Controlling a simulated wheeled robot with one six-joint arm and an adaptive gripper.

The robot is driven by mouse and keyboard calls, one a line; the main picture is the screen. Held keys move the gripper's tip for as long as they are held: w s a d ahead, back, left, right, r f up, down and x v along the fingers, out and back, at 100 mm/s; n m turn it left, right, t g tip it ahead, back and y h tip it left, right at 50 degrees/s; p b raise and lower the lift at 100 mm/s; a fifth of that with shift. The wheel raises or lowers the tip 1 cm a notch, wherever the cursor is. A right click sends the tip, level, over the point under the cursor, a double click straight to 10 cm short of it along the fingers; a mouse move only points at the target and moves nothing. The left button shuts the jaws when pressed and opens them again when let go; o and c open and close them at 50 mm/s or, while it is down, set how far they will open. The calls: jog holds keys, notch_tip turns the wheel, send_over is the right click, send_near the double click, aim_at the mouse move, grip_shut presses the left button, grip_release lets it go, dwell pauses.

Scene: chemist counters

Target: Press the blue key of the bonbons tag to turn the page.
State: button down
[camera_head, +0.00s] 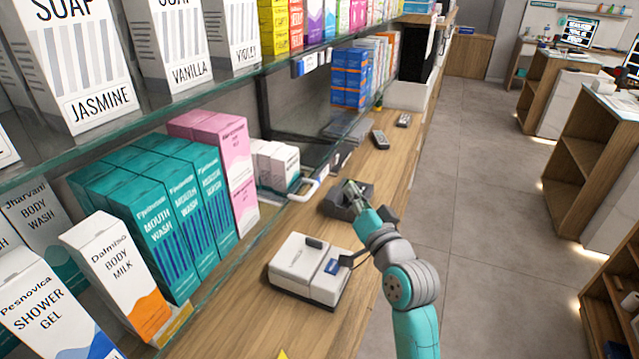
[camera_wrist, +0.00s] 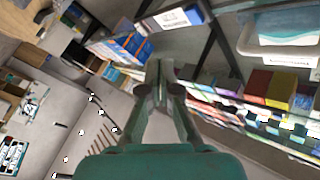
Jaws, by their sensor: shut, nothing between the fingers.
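My gripper (camera_head: 349,188) is shut and empty, held over the wooden counter beside the lower shelf's front edge. In the wrist view its fingertips (camera_wrist: 161,72) are together, pointing up the picture. A pale tag with a blue end (camera_wrist: 178,19) shows just beyond them, apart from the fingertips as far as I can tell. In the head view a small white tag (camera_head: 303,190) sits on the lower shelf edge, left of my gripper, and another tag with blue on it (camera_head: 312,62) hangs on the upper shelf edge. I cannot read which is the bonbons tag, and no blue key is clear.
A white device (camera_head: 309,268) stands on the counter (camera_head: 250,318) in front of my gripper, and a dark one (camera_head: 338,207) lies under it. Glass shelves with mouth wash (camera_head: 160,235) and soap boxes (camera_head: 75,65) fill the left. The grey floor (camera_head: 470,200) is clear on the right.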

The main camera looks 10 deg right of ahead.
aim_at(321, 175)
jog(key=shift+w+a, duration=0.65)
jog(key=shift+a, duration=0.2)
jog(key=shift+w+a, duration=0.6)
jog(key=shift+a, duration=0.25)
jog(key=shift+a, duration=0.1)
jog(key=shift+w+a, duration=0.25)
jog(key=shift+w+a, duration=0.25)
jog(key=shift+a, duration=0.1)
dwell(1.2)
dwell(0.3)
jog(key=shift+s+d, duration=0.5)
jog(key=shift+d, duration=0.2)
jog(key=shift+s+d, duration=0.75)
jog(key=shift+d, duration=0.25)
jog(key=shift+s+d, duration=0.75)
jog(key=shift+d, duration=0.25)
